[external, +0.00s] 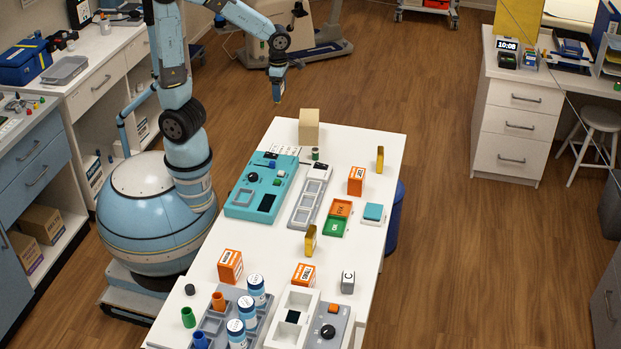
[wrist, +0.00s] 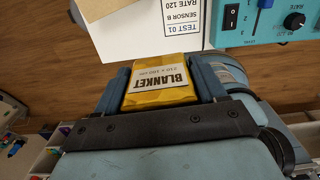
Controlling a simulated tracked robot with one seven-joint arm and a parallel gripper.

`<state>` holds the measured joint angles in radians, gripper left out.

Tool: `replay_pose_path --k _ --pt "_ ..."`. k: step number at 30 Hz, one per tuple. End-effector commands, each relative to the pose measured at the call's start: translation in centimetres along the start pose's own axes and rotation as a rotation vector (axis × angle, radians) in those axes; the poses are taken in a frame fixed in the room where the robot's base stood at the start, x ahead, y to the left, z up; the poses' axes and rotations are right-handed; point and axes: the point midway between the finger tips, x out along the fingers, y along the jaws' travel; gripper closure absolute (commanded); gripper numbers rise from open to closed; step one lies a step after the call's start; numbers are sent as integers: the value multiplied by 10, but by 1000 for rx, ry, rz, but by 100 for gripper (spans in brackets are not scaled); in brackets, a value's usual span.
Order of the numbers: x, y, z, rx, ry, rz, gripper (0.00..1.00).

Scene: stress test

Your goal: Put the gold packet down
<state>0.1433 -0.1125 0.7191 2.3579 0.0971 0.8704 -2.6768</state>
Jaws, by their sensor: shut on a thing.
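In the wrist view a gold packet (wrist: 160,92) with a white label reading BLANKET sits between the two blue fingers of my gripper (wrist: 164,78). The gripper is shut on it. In the external view my gripper (external: 278,93) points down in the air beyond the far end of the white table (external: 365,137), over the floor side. I cannot make out the held packet clearly there. Two other gold upright pieces stand on the table, one near the middle (external: 310,240) and one towards the far right (external: 380,158).
A tan block (external: 308,126) stands at the table's far edge, close to my gripper. A teal panel (external: 262,185), a grey tray (external: 309,196), orange boxes and blue-white bottles crowd the table. Some bare white surface shows at the far right. A blue bin (external: 395,215) stands beside the table.

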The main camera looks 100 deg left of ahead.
Motion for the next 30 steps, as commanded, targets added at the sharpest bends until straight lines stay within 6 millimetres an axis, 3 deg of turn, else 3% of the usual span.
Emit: replay_pose_path --k 6,11,30 --pt "-19 7 -23 32 -2 0 60" --pt "-24 9 -28 45 1 0 60" --pt "8 40 36 44 5 0 60"
